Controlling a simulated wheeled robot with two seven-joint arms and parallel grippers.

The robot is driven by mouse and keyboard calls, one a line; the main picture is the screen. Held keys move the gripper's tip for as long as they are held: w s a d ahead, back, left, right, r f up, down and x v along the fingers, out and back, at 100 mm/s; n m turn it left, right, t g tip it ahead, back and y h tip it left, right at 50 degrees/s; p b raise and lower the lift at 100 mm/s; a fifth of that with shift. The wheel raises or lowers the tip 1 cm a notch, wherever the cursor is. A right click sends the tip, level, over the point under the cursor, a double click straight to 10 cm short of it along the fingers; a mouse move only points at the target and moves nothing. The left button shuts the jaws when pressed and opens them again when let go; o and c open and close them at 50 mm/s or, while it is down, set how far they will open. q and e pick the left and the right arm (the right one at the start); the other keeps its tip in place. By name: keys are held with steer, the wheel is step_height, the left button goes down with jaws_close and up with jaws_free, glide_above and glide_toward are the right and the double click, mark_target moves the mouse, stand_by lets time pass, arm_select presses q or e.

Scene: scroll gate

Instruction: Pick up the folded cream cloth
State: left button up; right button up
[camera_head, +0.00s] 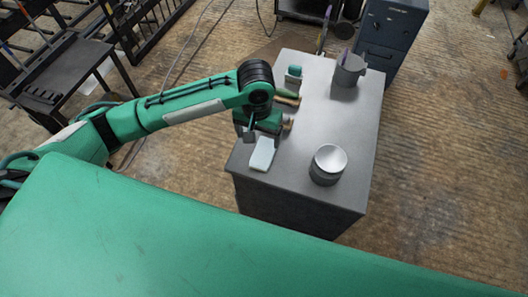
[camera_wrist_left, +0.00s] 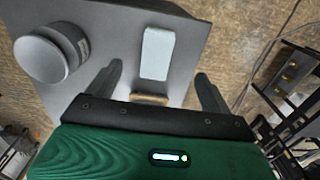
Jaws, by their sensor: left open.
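The folded cream cloth (camera_head: 263,153) is a pale, flat rectangle lying near the left front corner of the grey cabinet top (camera_head: 310,115). My left gripper (camera_head: 249,135) hangs by its far end, and the fingers point down toward the top. In the left wrist view, the cloth (camera_wrist_left: 157,53) lies between the lines of the two spread fingers, ahead of my left gripper (camera_wrist_left: 159,72). The fingers are open and empty. I cannot tell their exact height above the top. My right gripper does not show.
A round grey tin with a pale lid (camera_head: 330,158) stands right of the cloth. A grey mug (camera_head: 348,70) stands at the back. A brush-like thing with a wooden part (camera_head: 288,97) and a green-and-white item (camera_head: 293,76) lie beyond my gripper. The middle of the top is clear.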

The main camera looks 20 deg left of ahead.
arm_select(q)
steer(key=p, duration=0.1)
glide_above(260, 161)
steer(key=f, duration=0.8)
steer(key=shift+s+a, duration=0.15)
steer(key=shift+s, duration=0.05)
steer(key=shift+f+p, duration=0.4)
steer(key=shift+p, duration=0.1)
steer(key=shift+w+f+p, duration=0.2)
steer(key=shift+f+p, duration=0.6)
steer(key=shift+f, duration=1.55)
steer(key=c, duration=1.1)
